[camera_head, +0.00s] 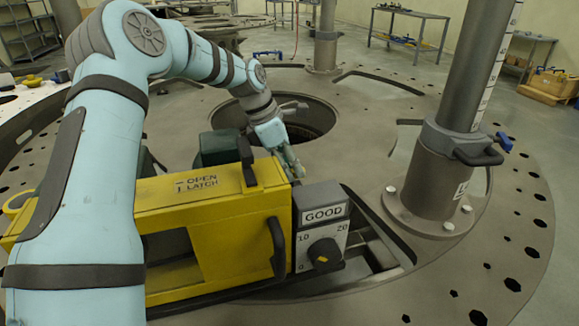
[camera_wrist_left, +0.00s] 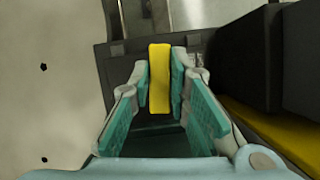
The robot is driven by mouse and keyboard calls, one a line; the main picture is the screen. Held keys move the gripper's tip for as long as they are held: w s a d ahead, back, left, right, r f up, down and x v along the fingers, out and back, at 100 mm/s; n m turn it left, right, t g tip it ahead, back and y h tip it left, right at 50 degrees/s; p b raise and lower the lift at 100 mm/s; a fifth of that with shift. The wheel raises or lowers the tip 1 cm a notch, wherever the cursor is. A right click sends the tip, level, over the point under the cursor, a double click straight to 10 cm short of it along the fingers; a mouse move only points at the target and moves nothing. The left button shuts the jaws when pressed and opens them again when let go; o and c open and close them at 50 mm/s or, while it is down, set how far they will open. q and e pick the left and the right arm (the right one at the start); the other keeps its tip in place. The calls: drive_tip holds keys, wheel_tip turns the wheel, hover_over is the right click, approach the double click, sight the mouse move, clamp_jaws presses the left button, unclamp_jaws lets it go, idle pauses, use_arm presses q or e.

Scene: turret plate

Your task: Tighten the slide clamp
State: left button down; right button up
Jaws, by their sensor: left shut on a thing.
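My left arm comes in from the left and reaches over a yellow box unit (camera_head: 215,225) marked OPEN and LATCH. My left gripper (camera_head: 290,163) is behind the unit's right end, partly hidden by it. In the left wrist view the left gripper (camera_wrist_left: 160,85) is shut on a yellow bar (camera_wrist_left: 160,65), which stands between its green pads above a dark block (camera_wrist_left: 115,65). I cannot tell for sure which part is the slide clamp; the bar may be its handle. My right gripper is not in view.
A post (camera_head: 480,70) with a grey collar (camera_head: 460,140) stands at right. A round opening (camera_head: 310,120) is behind the gripper. The plate at far right is clear.

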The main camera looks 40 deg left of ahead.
use_arm(q)
drive_tip(key=shift+w+m+h, duration=0.1)
drive_tip(key=shift+m+h, duration=0.2)
drive_tip(key=shift+m, duration=0.8)
drive_tip(key=shift+r+m+g, duration=0.15)
drive_tip(key=shift+m+g, duration=0.25)
drive_tip(key=shift+m, duration=0.1)
drive_tip(key=shift+m+h+p, duration=0.3)
drive_tip(key=shift+m+p, duration=0.4)
drive_tip(key=shift+p, duration=0.15)
drive_tip(key=c, duration=1.6)
unclamp_jaws()
drive_tip(key=shift+a, duration=0.1)
drive_tip(key=shift+o, duration=0.4)
